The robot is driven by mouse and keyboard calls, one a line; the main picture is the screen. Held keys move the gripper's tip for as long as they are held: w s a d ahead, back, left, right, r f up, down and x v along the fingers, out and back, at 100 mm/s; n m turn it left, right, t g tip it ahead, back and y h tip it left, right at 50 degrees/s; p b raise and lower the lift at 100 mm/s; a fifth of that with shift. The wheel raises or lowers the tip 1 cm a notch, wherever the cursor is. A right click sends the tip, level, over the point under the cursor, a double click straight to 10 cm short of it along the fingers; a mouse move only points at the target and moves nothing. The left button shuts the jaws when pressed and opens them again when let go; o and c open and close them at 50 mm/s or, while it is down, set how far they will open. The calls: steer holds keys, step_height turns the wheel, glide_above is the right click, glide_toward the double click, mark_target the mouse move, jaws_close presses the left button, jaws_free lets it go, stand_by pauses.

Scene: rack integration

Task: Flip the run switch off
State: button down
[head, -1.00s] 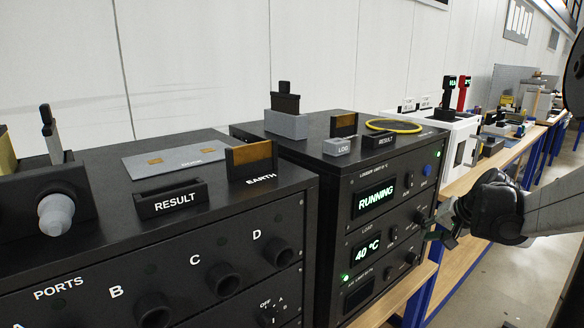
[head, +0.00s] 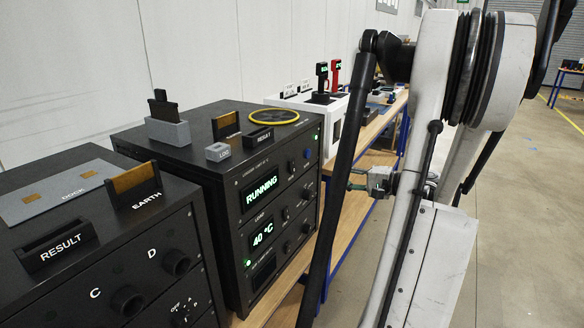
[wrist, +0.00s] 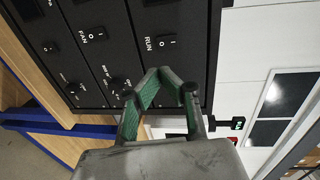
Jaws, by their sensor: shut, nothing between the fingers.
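The run switch (wrist: 166,41) is a small dark rocker labelled RUN with I and O marks, on the black front panel in the wrist view. Which way it is tipped is too small to tell. The RUNNING display (head: 261,191) is lit green on the black unit (head: 160,160) in the head view. My gripper (wrist: 159,74) has its green-padded fingers together and empty, and appears below the RUN label in the wrist view. In the head view my gripper (head: 354,180) is to the right of the unit, apart from its front panel.
A FAN switch (wrist: 97,34) and several knobs share the panel. A second display (head: 263,234) reads 40 °C. A yellow ring (head: 274,117) and a LOG block (head: 218,152) lie on the unit. The wooden bench (head: 345,195) runs behind.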

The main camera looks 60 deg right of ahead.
mark_target(294, 171)
steer(key=shift+r, duration=0.1)
stand_by(0.3)
steer(key=w, duration=0.4)
steer(key=w+f, duration=0.1)
steer(key=w, duration=0.4)
steer(key=w+a+f, duration=0.1)
steer(key=w, duration=0.3)
steer(key=shift+w, duration=0.35)
